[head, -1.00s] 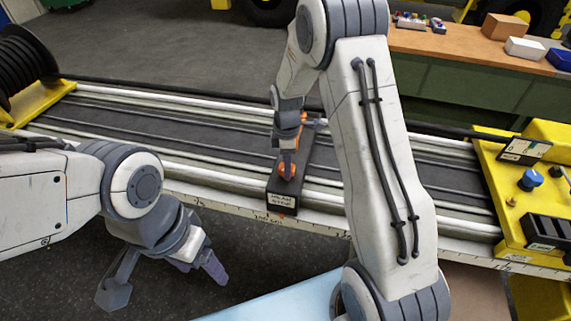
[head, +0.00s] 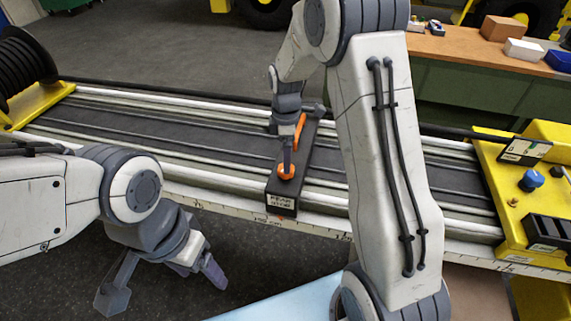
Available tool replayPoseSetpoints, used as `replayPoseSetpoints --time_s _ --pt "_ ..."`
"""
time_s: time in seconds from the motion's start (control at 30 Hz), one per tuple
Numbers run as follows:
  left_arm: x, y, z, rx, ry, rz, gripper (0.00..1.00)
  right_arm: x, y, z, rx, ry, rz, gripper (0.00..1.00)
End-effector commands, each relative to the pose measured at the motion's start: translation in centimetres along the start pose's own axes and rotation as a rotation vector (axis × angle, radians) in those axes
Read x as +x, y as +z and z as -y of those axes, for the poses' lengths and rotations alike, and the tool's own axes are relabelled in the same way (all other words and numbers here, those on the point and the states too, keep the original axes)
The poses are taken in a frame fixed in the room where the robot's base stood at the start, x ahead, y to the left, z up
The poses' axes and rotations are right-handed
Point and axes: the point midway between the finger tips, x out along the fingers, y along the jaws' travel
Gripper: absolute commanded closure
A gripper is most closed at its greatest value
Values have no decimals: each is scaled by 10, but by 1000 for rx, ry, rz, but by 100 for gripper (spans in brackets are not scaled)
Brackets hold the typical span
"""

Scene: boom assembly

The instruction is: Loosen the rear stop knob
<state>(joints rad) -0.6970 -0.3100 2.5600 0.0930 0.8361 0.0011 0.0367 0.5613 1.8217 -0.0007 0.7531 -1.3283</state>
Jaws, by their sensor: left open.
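The rear stop (head: 282,203) is a dark block with a label on its front end, sitting across the rail bed in the middle of the view. Its orange knob (head: 287,173) is on top near the front end, and an orange bar (head: 301,130) shows further back. My left gripper (head: 163,284) is open and empty, low over the floor in front of the rail.
The rail bed (head: 160,122) runs across the view, with a ruler strip along its front. A black spool (head: 24,65) stands at its left end. A yellow panel (head: 515,182) with a blue knob (head: 531,180) is at the right. A workbench (head: 470,55) stands behind.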

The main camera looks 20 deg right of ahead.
Motion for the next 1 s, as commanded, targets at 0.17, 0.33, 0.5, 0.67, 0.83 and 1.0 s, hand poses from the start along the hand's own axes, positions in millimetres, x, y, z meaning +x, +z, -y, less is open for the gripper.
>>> replayPoseSetpoints --time_s 0.17,0.33,0.5,0.67,0.83,1.0 --pt "9 0 1 1 0 0 28 -35 0 -1 0 6 -1 6" --pt "11 1 1 1 0 0 28 -56 0 -2 0 4 -1 6" --pt "12 1 1 1 0 0 28 -62 0 -1 0 2 0 6" --pt "11 1 1 1 0 0 28 -62 0 -1 0 2 0 6" --pt "11 1 1 1 0 0 28 -62 0 -1 0 1 0 6" --pt "11 1 1 1 0 0 28 -69 -15 15 25 4 -5 6"
